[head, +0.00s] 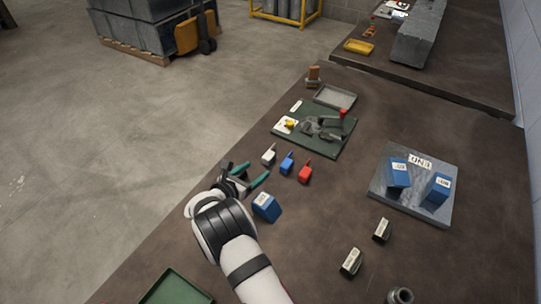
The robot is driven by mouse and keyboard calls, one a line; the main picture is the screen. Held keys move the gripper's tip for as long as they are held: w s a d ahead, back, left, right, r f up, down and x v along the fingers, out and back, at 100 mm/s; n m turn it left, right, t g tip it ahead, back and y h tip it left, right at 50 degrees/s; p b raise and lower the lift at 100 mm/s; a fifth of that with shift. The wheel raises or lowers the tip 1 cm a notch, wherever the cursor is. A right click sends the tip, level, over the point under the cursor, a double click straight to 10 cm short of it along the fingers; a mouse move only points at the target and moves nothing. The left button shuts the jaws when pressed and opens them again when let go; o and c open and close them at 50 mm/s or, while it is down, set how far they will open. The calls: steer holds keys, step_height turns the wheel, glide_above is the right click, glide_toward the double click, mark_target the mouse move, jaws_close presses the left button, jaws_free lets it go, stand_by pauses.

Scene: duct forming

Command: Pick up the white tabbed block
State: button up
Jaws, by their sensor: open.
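The white tabbed block (268,156) stands on the dark brown table, at the left end of a short row with a blue tabbed block (287,163) and a red tabbed block (304,174). My gripper (252,174) is open, with its two teal-tipped fingers spread apart. It is just in front of the white block, a little to its lower left in the head view. Nothing shows between the fingers. Its height above the table is hard to tell from this one view.
A larger blue labelled block (267,207) sits close beside my wrist. A green mat (336,148) with metal parts lies beyond the row. A grey plate (410,200) with two blue blocks is at right. Two small labelled blocks stand at lower right. The table's left edge is near.

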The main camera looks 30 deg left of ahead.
mark_target(265, 159)
steer(key=x, duration=0.8)
steer(key=shift+w+a+r, duration=0.1)
steer(key=shift+a+r, duration=0.25)
steer(key=shift+r, duration=0.05)
jaws_close()
